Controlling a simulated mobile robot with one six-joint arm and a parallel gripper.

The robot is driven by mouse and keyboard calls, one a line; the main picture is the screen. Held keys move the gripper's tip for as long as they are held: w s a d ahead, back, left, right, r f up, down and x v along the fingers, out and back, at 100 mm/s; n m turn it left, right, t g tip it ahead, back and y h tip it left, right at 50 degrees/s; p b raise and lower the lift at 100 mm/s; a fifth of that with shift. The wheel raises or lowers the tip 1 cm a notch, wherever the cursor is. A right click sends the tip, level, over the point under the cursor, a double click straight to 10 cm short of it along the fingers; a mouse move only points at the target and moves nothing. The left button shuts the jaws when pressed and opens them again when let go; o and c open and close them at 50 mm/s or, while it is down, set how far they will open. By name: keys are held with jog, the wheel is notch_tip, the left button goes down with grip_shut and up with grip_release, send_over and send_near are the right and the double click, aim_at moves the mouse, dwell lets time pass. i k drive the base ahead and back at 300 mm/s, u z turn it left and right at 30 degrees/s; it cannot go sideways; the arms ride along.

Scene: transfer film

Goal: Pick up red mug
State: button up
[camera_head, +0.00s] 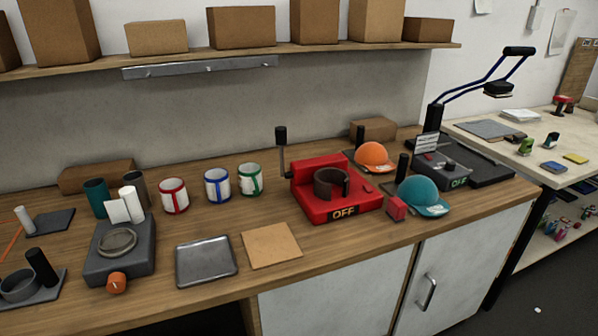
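A white mug with red rim and red bands (173,197), the only red-trimmed mug in view, stands upright on the wooden counter (215,223). To its right stand a similar white mug with blue trim (217,186) and one with green trim (250,180). The three mugs are apart from one another. My gripper is not in view.
Left of the red-trimmed mug are a grey device (120,258), a teal cup (96,198) and a dark cup. In front lie a metal tray (206,262) and a brown square board (271,245). A red press (335,200) marked OFF stands right. A shelf (330,50) with boxes hangs above.

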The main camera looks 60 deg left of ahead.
aim_at(173, 192)
jog(key=k, duration=1)
jog(key=u, duration=2.1)
jog(key=i, duration=1.7)
jog(key=u, duration=0.1)
